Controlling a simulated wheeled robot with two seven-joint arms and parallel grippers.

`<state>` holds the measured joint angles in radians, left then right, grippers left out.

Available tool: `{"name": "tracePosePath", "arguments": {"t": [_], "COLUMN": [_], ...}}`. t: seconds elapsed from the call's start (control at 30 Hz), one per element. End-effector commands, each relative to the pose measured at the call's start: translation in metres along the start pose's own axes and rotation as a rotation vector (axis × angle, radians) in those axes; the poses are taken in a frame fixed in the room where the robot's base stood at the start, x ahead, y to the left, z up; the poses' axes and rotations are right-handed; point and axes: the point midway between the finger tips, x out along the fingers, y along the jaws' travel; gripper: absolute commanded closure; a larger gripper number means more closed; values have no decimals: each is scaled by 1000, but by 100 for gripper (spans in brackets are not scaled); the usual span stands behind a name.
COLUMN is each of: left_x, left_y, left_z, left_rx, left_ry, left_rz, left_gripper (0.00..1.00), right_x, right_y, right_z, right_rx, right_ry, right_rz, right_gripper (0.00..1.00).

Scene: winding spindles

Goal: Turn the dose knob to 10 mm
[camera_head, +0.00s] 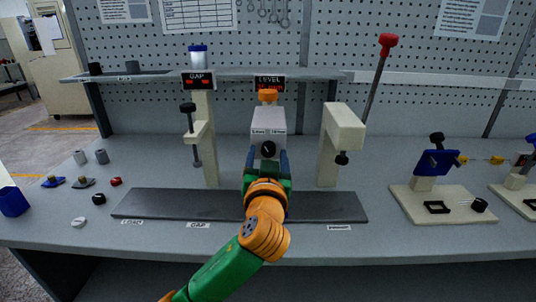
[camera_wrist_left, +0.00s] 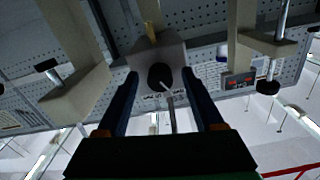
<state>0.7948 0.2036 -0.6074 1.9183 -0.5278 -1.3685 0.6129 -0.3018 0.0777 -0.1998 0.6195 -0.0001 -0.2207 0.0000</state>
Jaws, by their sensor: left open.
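The dose knob is a round black knob (camera_head: 268,149) on the front of a pale box (camera_head: 267,121) in the middle of the bench. Small white labels sit on the box front above the knob; their print is too small to read surely. In the left wrist view the knob (camera_wrist_left: 160,76) shows with a pale line running from it. My left gripper (camera_head: 268,158) is in front of the box, with its two blue fingers open. In the left wrist view its fingertips (camera_wrist_left: 160,78) lie on either side of the knob, with visible gaps. My right gripper is not in view.
A grey base plate (camera_head: 160,204) runs under the stations. Small parts (camera_head: 83,183) lie at left. A blue fixture (camera_head: 437,163) stands at right.

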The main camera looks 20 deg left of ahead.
Motion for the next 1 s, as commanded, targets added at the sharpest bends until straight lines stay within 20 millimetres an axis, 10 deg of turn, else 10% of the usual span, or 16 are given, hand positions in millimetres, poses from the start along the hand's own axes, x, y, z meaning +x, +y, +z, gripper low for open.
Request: {"name": "tracePosePath", "arguments": {"t": [0.07,0.33,1.0], "left_x": [0,0,0], "left_y": [0,0,-1], "left_z": [0,0,-3], "left_rx": [0,1,267], "left_ry": [0,-1,-4], "left_rz": [0,0,1], "left_gripper": [31,100,100], "right_x": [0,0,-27], "right_y": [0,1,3], "right_z": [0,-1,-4], "right_rx": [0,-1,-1], "right_ry": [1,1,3], "right_rz": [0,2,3], "right_gripper": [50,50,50]}}
